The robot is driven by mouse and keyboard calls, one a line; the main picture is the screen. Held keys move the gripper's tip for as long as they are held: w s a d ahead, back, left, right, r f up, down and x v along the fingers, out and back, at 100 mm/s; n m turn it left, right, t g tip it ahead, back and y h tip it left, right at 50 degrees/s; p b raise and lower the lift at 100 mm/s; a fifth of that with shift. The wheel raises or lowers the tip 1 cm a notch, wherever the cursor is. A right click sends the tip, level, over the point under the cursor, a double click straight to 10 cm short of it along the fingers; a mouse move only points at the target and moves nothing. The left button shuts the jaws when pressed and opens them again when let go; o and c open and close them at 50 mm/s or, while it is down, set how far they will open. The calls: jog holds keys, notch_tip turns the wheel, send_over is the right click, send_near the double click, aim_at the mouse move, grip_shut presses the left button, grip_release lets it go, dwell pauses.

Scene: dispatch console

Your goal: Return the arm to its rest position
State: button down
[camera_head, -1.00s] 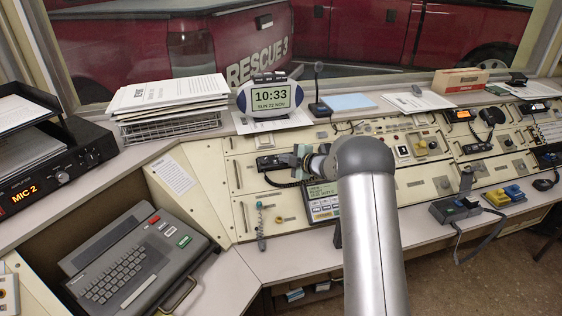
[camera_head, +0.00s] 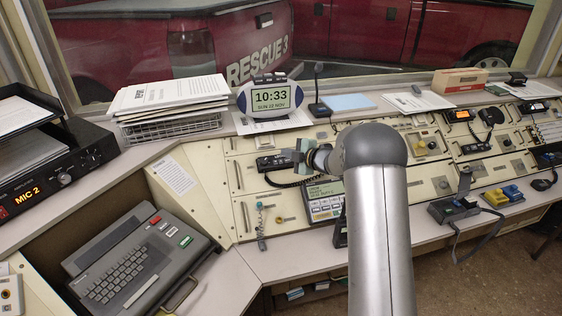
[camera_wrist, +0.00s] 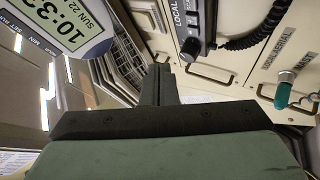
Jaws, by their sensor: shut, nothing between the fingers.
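My gripper (camera_head: 301,152) is small in the head view, partly behind my own arm, above the sloped console panel. In the wrist view its two dark fingers (camera_wrist: 158,82) are together with nothing between them. My gripper appears clear of the panel, but its exact height is hard to tell. My arm's large grey elbow and silver link fill the middle of the head view and hide part of the console.
A display unit (camera_head: 325,201) and a teal-handled key (camera_head: 260,214) are in front.

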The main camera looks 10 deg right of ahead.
jog(key=shift+r, duration=0.1)
jog(key=s+d+r+m+h, duration=0.5)
jog(key=s+r+m+h, duration=0.35)
jog(key=s+m, duration=0.3)
jog(key=s+a+f+m+g, duration=0.1)
jog(key=s+a+m+g, duration=0.1)
jog(key=s, duration=1.1)
jog(key=s+a+f+m+g, duration=0.2)
jog(key=s+m+g, duration=0.2)
jog(key=s, duration=0.9)
jog(key=s+a+f+m+g, duration=0.2)
jog(key=s+g, duration=0.3)
jog(key=s, duration=0.8)
jog(key=shift+s+a+f+m, duration=0.2)
jog(key=shift+m, duration=0.25)
